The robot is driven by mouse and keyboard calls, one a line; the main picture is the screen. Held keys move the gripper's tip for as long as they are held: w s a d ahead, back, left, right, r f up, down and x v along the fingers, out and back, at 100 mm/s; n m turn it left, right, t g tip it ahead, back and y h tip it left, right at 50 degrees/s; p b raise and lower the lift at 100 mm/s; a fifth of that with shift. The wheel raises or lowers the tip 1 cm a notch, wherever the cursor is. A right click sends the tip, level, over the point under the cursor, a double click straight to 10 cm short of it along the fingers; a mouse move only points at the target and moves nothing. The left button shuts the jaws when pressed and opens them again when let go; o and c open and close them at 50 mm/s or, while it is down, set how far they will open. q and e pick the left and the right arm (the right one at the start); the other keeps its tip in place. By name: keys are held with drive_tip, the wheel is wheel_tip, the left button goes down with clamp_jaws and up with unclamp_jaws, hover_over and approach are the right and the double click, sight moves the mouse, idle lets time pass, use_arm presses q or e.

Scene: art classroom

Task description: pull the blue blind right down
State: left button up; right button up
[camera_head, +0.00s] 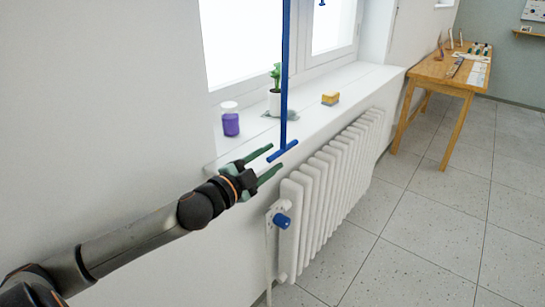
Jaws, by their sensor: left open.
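The blue blind's long pull rod (285,70) hangs in front of the window from the top of the view and ends in a blue crossbar (282,152). The blind's cloth itself is not in view. My left gripper (271,161) is open, its two green fingers pointing at the crossbar. The crossbar's near end appears close to the fingertips; I cannot tell whether they touch. My right gripper is not in view.
A white windowsill (350,112) carries a purple jar (230,122), a potted plant (275,98) and a yellow block (330,98). A white radiator (335,185) with a blue valve (282,220) stands below. A wooden table (446,72) is at the back right; floor between is clear.

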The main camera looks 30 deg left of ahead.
use_arm(q)
drive_tip(key=shift+w, duration=0.65)
drive_tip(key=shift+d, duration=0.1)
drive_tip(key=shift+c, duration=0.3)
clamp_jaws()
idle(0.7)
